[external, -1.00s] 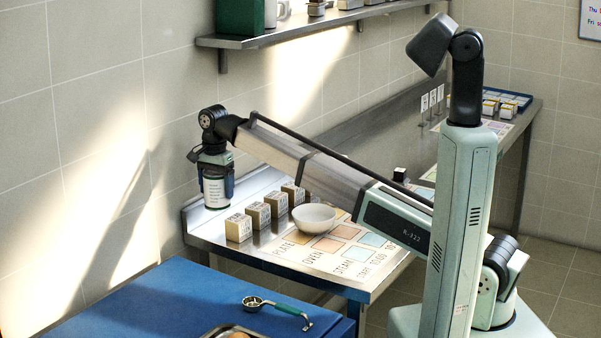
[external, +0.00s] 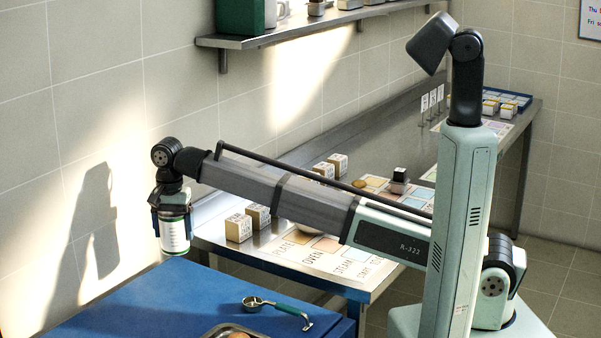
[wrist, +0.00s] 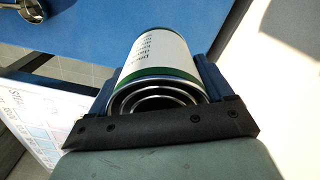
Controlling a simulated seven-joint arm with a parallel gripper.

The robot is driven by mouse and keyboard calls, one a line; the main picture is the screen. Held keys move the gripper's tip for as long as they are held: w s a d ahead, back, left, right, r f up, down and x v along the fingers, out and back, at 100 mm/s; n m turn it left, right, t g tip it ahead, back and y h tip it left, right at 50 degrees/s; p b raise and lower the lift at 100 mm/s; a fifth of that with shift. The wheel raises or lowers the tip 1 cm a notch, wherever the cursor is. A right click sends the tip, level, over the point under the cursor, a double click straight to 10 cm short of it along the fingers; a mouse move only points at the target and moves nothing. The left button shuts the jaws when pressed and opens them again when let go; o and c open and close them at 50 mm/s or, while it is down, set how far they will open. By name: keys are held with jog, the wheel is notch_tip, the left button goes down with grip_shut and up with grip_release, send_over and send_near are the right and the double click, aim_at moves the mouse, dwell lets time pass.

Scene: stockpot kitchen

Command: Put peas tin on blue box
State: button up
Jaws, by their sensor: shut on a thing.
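The peas tin (external: 174,233) is a cylinder with a white label and green bands. My gripper (external: 171,210) is shut on it and holds it upright near the left wall, by the far left edge of the blue box. In the wrist view the tin (wrist: 158,62) sits between the fingers of my gripper (wrist: 155,95), its ringed metal end towards the camera. The blue box (external: 150,300) has a wide flat top at the lower left; it also shows in the wrist view (wrist: 90,28). I cannot tell how high the tin is above it.
A green-handled scoop (external: 278,310) and a metal tray (external: 232,331) lie on the blue box. The steel counter (external: 215,225) holds several small labelled boxes, one here (external: 238,229), and a printed mat (external: 300,258). The left part of the blue top is clear.

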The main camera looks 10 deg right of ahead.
jog(key=shift+f, duration=4.8)
jog(key=shift+f, duration=0.15)
jog(key=o, duration=1.3)
notch_tip(320, 180, up, 12)
jog(key=shift+r, duration=0.15)
